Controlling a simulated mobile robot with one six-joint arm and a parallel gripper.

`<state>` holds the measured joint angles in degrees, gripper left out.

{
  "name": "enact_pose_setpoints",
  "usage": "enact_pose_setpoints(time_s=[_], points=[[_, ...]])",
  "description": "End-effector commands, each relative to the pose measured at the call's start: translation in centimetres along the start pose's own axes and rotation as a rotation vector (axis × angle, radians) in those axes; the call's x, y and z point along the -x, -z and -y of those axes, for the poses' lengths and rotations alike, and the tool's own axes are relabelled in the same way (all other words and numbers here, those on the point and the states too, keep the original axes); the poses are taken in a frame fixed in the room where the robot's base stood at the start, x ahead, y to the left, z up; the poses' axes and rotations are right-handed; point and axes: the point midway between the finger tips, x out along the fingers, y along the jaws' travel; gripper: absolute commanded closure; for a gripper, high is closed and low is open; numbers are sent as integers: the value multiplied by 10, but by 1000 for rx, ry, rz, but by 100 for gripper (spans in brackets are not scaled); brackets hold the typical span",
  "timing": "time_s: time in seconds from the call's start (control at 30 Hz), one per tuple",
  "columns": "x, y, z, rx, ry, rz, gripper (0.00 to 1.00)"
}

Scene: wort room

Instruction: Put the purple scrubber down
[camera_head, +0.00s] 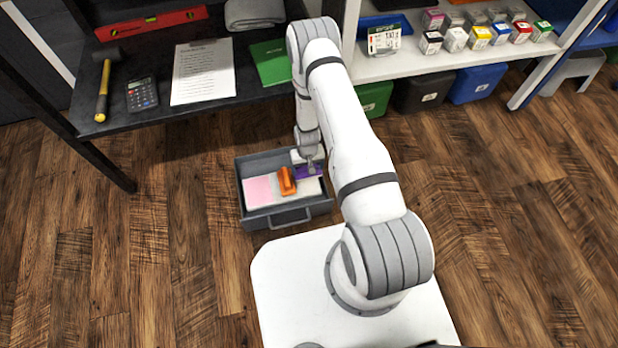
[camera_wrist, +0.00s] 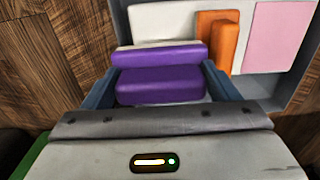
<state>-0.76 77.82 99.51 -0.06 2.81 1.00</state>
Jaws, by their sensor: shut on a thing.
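The purple scrubber (camera_wrist: 160,84) is between the two fingers of my gripper (camera_wrist: 165,88) in the wrist view, and the gripper is shut on it. In the head view the purple scrubber (camera_head: 308,171) shows at the right side of an open grey drawer (camera_head: 288,216), below my gripper (camera_head: 311,165). I cannot tell whether the scrubber touches the drawer's contents or hangs just above them. My arm hides part of the drawer's right end.
The drawer holds an orange object (camera_head: 287,181), a pink pad (camera_head: 258,190) and white flat items. A dark desk (camera_head: 150,125) with a hammer, calculator and paper stands behind. A shelf (camera_head: 400,66) with small boxes is at the right. Wooden floor is clear around the drawer.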

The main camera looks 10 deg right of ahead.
Motion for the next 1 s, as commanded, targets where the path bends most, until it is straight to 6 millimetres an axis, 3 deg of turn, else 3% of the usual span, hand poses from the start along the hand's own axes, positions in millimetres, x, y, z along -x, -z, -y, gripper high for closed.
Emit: enact_pose_setpoints(time_s=[0.03, 0.27, 0.47, 0.83, 0.87, 1.0], points=[[-11, 0, 0, 0, 0, 0, 37], [-28, 1, 0, 1, 0, -1, 37], [-56, 0, 1, 1, 0, 0, 37], [-61, 0, 1, 2, 0, -1, 37], [-61, 0, 1, 2, 0, -1, 18], [-59, 0, 1, 2, 0, -1, 9]])
